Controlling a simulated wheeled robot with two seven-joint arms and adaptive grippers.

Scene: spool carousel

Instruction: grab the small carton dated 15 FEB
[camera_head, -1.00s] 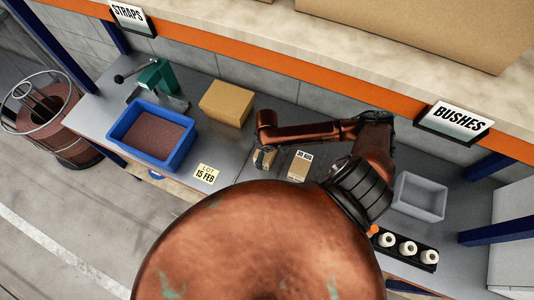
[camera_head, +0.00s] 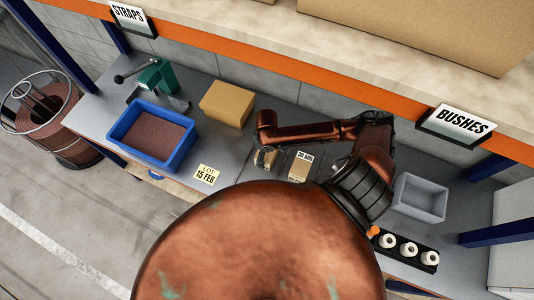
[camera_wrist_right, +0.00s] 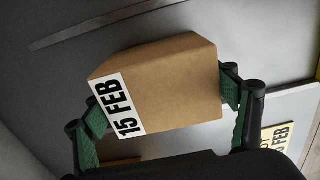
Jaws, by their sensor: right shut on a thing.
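The small brown carton (camera_wrist_right: 165,85) with a white 15 FEB label fills the middle of the right wrist view. My right gripper (camera_wrist_right: 168,105) is shut on it, with one green-padded finger at the label side and the other at the opposite side. In the head view the right gripper (camera_head: 265,157) is at the bench, and part of the held carton (camera_head: 262,166) shows there. I cannot tell whether the carton is clear of the bench. A second small carton (camera_head: 300,168), labelled 30 AUG, stands just right of it. My left gripper is not in view.
A yellow LOT 15 FEB card (camera_head: 206,174) lies to the left. A grey bin (camera_head: 419,197) and white spools (camera_head: 409,248) are on the right. A shelf overhangs the back.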

